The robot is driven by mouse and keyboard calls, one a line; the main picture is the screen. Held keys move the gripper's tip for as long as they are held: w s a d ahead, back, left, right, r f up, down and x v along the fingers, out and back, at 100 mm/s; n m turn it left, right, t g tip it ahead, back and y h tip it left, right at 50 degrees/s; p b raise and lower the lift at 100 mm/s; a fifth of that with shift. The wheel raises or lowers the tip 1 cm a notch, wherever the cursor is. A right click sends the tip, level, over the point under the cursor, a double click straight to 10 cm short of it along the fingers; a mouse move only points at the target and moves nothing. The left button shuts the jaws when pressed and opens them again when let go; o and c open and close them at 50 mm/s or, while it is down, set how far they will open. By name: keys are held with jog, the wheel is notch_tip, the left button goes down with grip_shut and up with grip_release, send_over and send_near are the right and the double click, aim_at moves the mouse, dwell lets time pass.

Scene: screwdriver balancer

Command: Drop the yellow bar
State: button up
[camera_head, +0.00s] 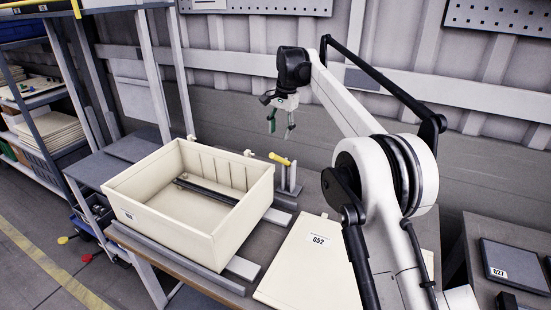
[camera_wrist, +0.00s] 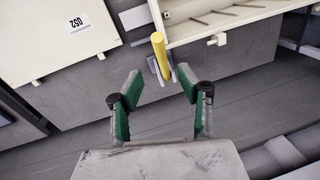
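The yellow bar (camera_head: 280,159) is a short cylinder at the top of a small grey upright stand (camera_head: 288,178), just right of the cream crate. The yellow bar also shows in the wrist view (camera_wrist: 160,56), between and beyond the fingertips. My gripper (camera_head: 281,128), with green finger pads, hangs above and a little behind the bar in the head view. It is open and empty, with a wide gap between its fingers in the wrist view (camera_wrist: 157,80). I see no contact between the fingers and the bar.
The cream crate (camera_head: 160,222) stands on the bench with a dark bar (camera_head: 205,191) inside. A flat cream lid (camera_head: 300,275) marked 052 lies to its right. A wall is behind the bench. A shelf rack (camera_head: 50,115) stands at the left. Space around my gripper is clear.

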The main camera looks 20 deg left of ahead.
aim_at(275, 157)
jog(key=f, duration=0.4)
jog(key=a+f, duration=0.1)
jog(key=f, duration=0.2)
jog(key=f+p, duration=0.1)
jog(key=f, duration=0.3)
jog(key=shift+w+a+f, duration=0.15)
jog(key=shift+a+f, duration=0.2)
grip_shut()
